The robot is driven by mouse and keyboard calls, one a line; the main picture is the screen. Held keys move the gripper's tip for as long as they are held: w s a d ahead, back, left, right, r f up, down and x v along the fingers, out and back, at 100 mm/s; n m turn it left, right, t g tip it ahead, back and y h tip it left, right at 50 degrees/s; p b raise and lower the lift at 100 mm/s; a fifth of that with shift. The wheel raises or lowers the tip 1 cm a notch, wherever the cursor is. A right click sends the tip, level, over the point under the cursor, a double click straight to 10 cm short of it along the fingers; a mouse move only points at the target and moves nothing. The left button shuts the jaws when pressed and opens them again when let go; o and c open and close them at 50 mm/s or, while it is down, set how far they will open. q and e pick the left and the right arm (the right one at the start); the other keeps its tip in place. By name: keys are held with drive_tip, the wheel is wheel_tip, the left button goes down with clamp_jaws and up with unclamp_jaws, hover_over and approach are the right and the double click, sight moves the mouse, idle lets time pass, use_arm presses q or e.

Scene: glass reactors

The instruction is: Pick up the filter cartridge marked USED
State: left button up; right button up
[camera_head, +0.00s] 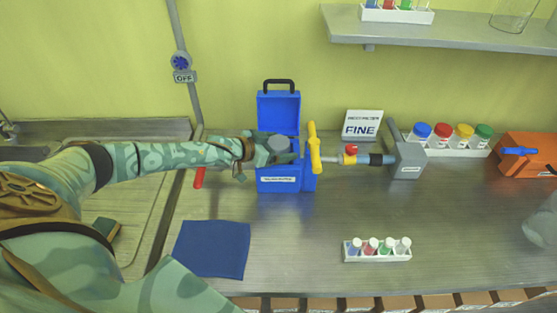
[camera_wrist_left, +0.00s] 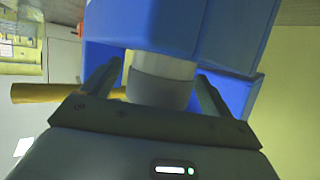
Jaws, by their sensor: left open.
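My left gripper (camera_head: 284,152) reaches in from the left to the blue housing (camera_head: 288,184), whose lid (camera_head: 279,112) stands open. A grey-white cylinder, apparently a filter cartridge (camera_head: 279,143), sits at the housing's opening. In the left wrist view, my left gripper (camera_wrist_left: 160,75) is open, with its fingers on either side of the pale cylinder (camera_wrist_left: 160,85). Gaps show on both sides of it. The cylinder's far end is hidden by the blue housing (camera_wrist_left: 245,35). I cannot read a USED mark on it. My right gripper is not in view.
A yellow handle (camera_head: 314,148) stands close right of the housing, joined to a pipe with a grey block (camera_head: 407,160). A sign reading FINE (camera_head: 361,126) is behind. A vial rack (camera_head: 377,256) and blue mat (camera_head: 211,249) lie in front, with clear bench between.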

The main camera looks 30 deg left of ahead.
use_arm(q)
drive_tip(key=c, duration=1.4)
drive_tip(key=shift+r, duration=0.1)
drive_tip(key=shift+c, duration=0.2)
